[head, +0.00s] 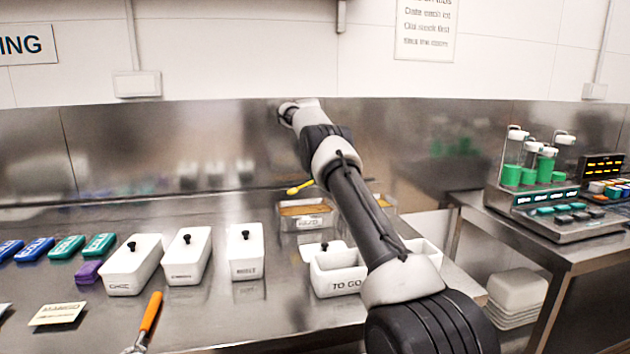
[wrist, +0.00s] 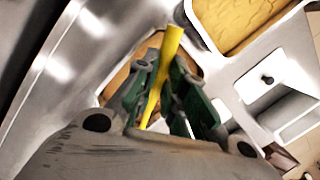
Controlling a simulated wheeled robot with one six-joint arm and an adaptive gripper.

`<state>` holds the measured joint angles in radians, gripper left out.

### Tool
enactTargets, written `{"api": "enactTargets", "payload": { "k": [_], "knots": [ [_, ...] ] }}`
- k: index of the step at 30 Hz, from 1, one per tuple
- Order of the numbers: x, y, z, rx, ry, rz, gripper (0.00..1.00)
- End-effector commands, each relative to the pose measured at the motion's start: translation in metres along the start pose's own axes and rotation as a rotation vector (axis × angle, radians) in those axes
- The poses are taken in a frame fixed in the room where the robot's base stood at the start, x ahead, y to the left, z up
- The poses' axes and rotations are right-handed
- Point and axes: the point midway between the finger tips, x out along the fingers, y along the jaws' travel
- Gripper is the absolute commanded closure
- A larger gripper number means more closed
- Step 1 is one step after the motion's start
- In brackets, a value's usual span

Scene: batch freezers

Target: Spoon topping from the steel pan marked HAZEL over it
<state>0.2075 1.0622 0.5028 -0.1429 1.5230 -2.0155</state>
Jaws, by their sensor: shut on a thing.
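My gripper (wrist: 165,82) is shut on a yellow spoon (wrist: 170,45), its green-padded fingers on either side of the handle. In the head view my arm hides the gripper, but the yellow spoon (head: 300,187) shows just above a steel pan (head: 306,223) with tan topping. That pan bears a small label that I cannot read surely as HAZEL. In the wrist view tan topping (wrist: 118,82) lies behind the fingers. I cannot tell whether the spoon carries any topping. An open white tub marked TO GO (head: 340,284) stands in front of the pan, partly behind my arm.
A second steel pan (head: 385,203) stands right of the first, partly behind my arm. Several lidded white tubs (head: 187,256) stand on the counter to the left. An orange-handled tool (head: 150,312) lies at the front. A scale (head: 555,215) stands on the right-hand table.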

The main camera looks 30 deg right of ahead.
Motion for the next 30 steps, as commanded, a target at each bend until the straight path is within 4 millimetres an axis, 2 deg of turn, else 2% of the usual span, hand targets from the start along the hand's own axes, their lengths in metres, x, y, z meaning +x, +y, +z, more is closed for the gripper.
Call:
{"api": "enactTargets", "payload": {
  "k": [7,18,25,30],
  "knots": [
    [-0.022,0.003,0.0,-0.005,-0.001,0.004,1.0],
    [-0.029,0.002,-0.001,-0.008,0.0,0.004,1.0],
    [-0.041,-0.001,-0.003,-0.009,0.002,0.002,1.0],
    [-0.058,-0.005,-0.006,-0.013,0.003,0.004,1.0]
  ]
}}
